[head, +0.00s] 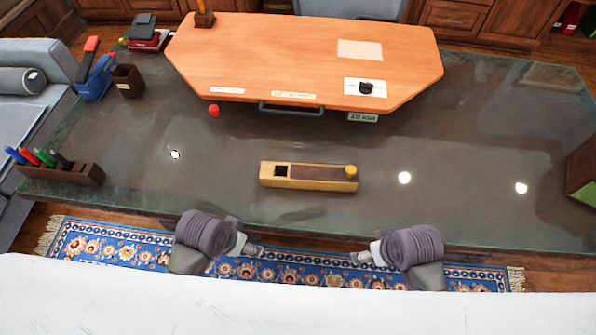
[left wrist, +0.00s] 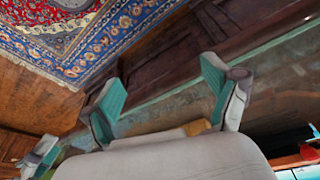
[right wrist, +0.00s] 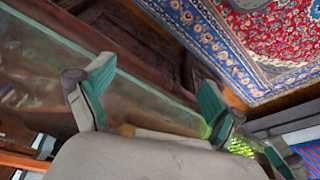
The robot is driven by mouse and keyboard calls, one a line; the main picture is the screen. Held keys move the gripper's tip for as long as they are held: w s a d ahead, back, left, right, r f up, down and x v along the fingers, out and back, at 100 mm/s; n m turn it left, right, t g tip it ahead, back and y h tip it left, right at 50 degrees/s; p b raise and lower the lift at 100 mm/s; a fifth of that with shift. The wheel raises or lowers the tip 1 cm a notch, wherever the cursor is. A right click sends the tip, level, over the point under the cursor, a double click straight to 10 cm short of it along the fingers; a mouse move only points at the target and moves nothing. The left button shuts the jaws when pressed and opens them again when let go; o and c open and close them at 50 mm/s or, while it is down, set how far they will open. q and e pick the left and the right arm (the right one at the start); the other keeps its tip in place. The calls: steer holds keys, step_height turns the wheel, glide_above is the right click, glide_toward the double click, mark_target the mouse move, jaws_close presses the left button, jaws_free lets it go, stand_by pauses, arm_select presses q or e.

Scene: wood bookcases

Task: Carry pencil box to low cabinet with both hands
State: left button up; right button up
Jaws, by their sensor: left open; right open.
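The pencil box (head: 308,184) is a long yellow-sided wooden box with a dark lid, a square opening at left and a yellow knob at right. It lies flat near the desk's front edge. My left gripper (head: 254,249) and my right gripper (head: 360,257) are in front of that edge, apart from the box. Both are open and empty, as the left wrist view (left wrist: 161,73) and right wrist view (right wrist: 156,73) show. A tan piece, probably the box, peeks over the gripper body in the left wrist view (left wrist: 190,130). Wooden cabinets (head: 455,17) stand at the back; I cannot tell which is the low cabinet.
The glass-topped desk (head: 480,130) is clear around the box. An orange board (head: 300,60) with papers lies behind it. A marker holder (head: 75,172), pencil cup (head: 128,82) and blue stapler-like item (head: 97,80) stand at left. A patterned rug (head: 110,243) covers the floor.

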arm_select(q)
step_height(320, 180, up, 5)
steer(key=w+d+m, duration=0.1)
steer(key=w+d, duration=0.1)
arm_select(e)
step_height(320, 180, up, 5)
steer(key=w+a+n, duration=0.1)
steer(key=w+a, duration=0.1)
arm_select(q)
step_height(320, 180, up, 8)
steer(key=m+g+y, duration=0.2)
steer(key=m+g, duration=0.1)
steer(key=m, duration=0.9)
glide_above(272, 170)
arm_select(e)
step_height(272, 170, up, 10)
steer(key=n+g+h, duration=0.1)
steer(key=n+g, duration=0.2)
steer(key=n, duration=0.8)
glide_above(351, 169)
arm_select(q)
steer(key=shift+s+a+r, duration=0.1)
steer(key=shift+r, duration=0.1)
arm_select(e)
steer(key=shift+s, duration=0.1)
steer(key=shift+f, duration=0.1)
